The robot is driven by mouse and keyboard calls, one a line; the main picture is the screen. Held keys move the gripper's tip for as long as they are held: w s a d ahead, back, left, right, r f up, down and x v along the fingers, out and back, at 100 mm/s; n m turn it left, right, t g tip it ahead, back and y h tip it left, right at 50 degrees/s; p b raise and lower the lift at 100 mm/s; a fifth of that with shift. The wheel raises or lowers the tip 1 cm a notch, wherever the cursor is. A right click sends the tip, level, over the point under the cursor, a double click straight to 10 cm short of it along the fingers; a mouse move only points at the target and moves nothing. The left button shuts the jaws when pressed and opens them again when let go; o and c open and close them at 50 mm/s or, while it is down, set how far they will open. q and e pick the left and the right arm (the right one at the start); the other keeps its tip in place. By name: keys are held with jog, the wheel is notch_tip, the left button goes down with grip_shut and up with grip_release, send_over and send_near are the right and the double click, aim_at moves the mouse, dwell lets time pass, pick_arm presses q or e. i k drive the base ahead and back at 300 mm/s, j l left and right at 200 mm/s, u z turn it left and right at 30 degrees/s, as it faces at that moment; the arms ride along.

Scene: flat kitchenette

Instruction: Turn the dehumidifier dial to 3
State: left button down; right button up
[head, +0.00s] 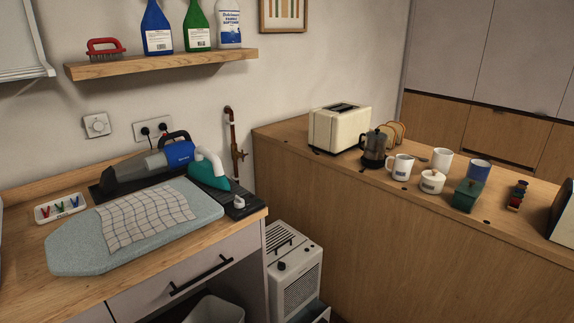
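The dehumidifier appears to be the white, boxy unit (304,280) on the floor in the gap between the two counters, low in the middle of the head view. It has a dark handle on top and a grille on its front. A small dark round dial (281,265) sits at the upper left of its front. The dial's markings and setting are too small to read. Neither of my grippers is in view.
A drawer with a black handle (201,275) and a grey bin (215,309) are left of the unit. The wooden counter (350,220) borders its right. A wall dial (97,125) and a small white knob (239,202) are also visible.

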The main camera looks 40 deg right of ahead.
aim_at(282, 265)
jog(key=z, duration=1.55)
